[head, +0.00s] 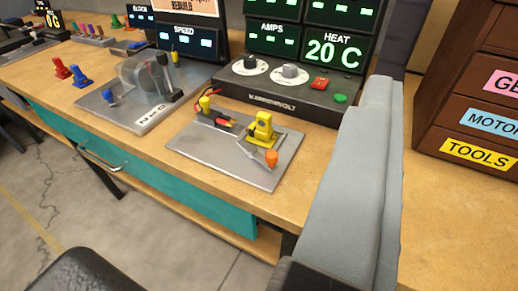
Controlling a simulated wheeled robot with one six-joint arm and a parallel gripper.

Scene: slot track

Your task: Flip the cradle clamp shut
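A grey metal plate (225,160) lies on the wooden bench. On it stands a yellow clamp-like piece (262,131). A thin grey arm with an orange tip (271,158) lies in front of it, low over the plate's right part. I cannot tell for sure whether this clamp is open or shut. A small red and black part (224,123) sits left of the yellow piece. A yellow-topped post (205,104) stands at the plate's left back corner. My gripper's fingers do not show in this view.
A dark control box (285,86) with knobs stands behind the plate. A second plate with a clear round guard (143,78) is to the left. A large grey upright shape (355,190) fills the right foreground. Brown drawers (478,100) stand at far right. Bare bench surrounds the plate's front.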

